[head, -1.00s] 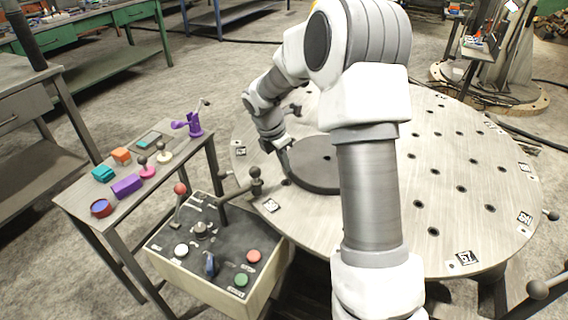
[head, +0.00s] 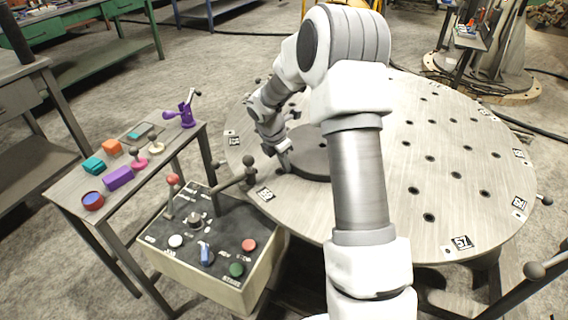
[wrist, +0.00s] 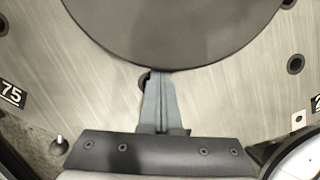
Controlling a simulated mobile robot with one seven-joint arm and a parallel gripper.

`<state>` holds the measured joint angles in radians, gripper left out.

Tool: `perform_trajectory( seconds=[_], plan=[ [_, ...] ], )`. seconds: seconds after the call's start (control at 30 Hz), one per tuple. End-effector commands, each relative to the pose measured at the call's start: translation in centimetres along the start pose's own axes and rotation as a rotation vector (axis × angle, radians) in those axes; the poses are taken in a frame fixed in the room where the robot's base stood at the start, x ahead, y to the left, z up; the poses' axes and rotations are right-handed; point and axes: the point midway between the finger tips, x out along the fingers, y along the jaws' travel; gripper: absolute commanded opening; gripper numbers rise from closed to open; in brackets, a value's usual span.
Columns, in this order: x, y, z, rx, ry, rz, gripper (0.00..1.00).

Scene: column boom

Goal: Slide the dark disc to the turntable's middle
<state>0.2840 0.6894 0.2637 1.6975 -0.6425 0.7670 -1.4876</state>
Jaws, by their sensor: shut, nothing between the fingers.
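The dark disc (head: 314,168) lies flat on the turntable (head: 395,112), left of its middle. My arm hides part of the disc and much of the turntable's middle in the head view. My gripper (head: 287,170) is shut and empty, low over the turntable at the disc's left near edge. In the wrist view the disc (wrist: 172,35) fills the top middle, and my shut fingers (wrist: 159,78) point at its rim. The fingertips meet the rim in the picture; I cannot tell whether they press on it.
A control box (head: 215,245) with buttons and levers stands at the turntable's near left. A small table (head: 68,181) with several coloured objects is further left. The turntable's right side is clear, with several holes.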

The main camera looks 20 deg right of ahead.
Motion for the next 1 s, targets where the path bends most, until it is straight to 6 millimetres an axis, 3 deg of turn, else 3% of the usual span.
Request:
perform_trajectory(
  seconds=[0.03, 0.6, 1.0],
  plan=[
    [-0.1, -0.3, 1.7, 0.010, -0.008, -0.006, 0.00],
    [3.8, -0.5, 14.9, 0.012, -0.012, -0.005, 0.00],
    [6.3, -0.5, 22.1, 0.010, -0.014, -0.003, 0.00]
  ],
)
